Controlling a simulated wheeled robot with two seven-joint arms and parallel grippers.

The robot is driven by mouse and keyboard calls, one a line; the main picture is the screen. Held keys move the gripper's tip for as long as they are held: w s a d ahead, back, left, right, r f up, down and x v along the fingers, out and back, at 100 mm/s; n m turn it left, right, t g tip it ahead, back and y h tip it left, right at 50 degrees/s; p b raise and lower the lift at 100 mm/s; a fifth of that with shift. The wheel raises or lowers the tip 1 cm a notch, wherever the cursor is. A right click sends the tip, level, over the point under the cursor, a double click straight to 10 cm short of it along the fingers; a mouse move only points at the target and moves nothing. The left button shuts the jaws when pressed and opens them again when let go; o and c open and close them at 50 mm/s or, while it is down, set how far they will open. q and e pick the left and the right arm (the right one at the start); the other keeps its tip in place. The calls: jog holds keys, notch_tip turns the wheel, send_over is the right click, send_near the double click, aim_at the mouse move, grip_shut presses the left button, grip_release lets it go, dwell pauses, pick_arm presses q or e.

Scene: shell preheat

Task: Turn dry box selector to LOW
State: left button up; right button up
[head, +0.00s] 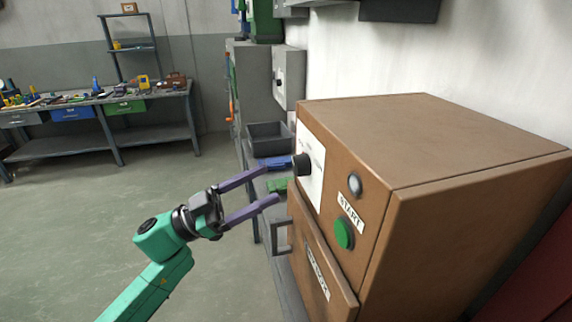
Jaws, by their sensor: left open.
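The dry box (440,155) is a brown cabinet at the right of the head view. Its selector (302,165) is a black knob on a white plate (313,185) on the front face; the plate's markings and the knob's setting are too small to read. My left gripper (271,185) is open and empty. Its two purple fingers point toward the box front, and the fingertips appear just left of and slightly below the knob, apart from it. My right gripper is not in view.
A green START button (343,233) and a round grey lamp (354,185) sit right of the selector. A door handle (280,237) juts out below it. A dark bin (270,138) stands behind the box. A cluttered workbench (95,98) is at the far left; the floor between is clear.

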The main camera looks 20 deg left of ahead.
aim_at(294, 170)
pick_arm(q)
jog(key=p+x, duration=0.1)
jog(key=x, duration=0.4)
jog(key=shift+w+d+r+p, duration=0.15)
jog(key=shift+d+r+p, duration=0.1)
jog(key=shift+p, duration=0.1)
jog(key=shift+w+d+f, duration=0.1)
jog(key=shift+w+d, duration=0.1)
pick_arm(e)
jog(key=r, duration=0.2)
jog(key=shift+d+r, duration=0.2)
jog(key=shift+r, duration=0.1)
pick_arm(q)
jog(key=shift+c, duration=0.3)
grip_shut()
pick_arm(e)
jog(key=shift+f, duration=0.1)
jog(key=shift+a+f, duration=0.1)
